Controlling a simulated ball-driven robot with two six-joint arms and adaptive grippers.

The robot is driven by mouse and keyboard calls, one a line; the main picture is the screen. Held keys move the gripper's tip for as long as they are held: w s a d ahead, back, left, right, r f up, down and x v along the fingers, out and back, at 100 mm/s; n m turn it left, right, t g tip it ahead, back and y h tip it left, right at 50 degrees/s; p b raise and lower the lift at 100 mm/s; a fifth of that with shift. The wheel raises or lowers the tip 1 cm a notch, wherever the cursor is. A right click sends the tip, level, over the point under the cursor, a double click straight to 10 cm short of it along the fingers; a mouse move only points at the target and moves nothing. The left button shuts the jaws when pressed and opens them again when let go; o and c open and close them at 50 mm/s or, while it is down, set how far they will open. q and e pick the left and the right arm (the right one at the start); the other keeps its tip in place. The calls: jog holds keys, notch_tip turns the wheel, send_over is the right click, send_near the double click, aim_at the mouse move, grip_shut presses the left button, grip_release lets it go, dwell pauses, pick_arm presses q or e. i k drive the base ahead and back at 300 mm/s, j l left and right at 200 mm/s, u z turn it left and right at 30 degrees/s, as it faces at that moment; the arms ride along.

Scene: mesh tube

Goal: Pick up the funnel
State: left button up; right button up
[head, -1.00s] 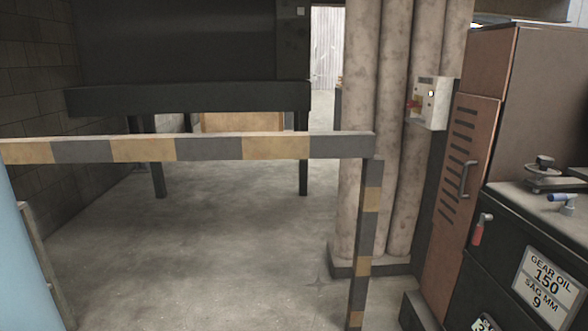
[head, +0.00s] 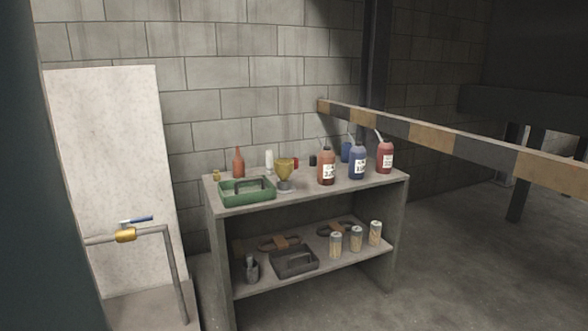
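The funnel (head: 285,167) looks brass-yellow and cup-shaped. It stands upright on a small grey base (head: 285,185) on the top of a grey shelf table (head: 330,195). It is just right of a green tray (head: 247,192) and left of a red-brown labelled bottle (head: 326,167). Neither of my grippers shows in the head view.
Also on top are a blue bottle (head: 357,163), a red bottle (head: 385,158) and a brown bottle (head: 238,162). The lower shelf holds a dark tray (head: 296,261) and jars (head: 336,246). A pipe with a valve (head: 125,235) stands left; a striped barrier (head: 440,136) runs right. Floor right of the table is clear.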

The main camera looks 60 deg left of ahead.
aim_at(284, 167)
jog(key=u, duration=1.95)
jog(key=i+j, duration=0.1)
jog(key=i, duration=0.2)
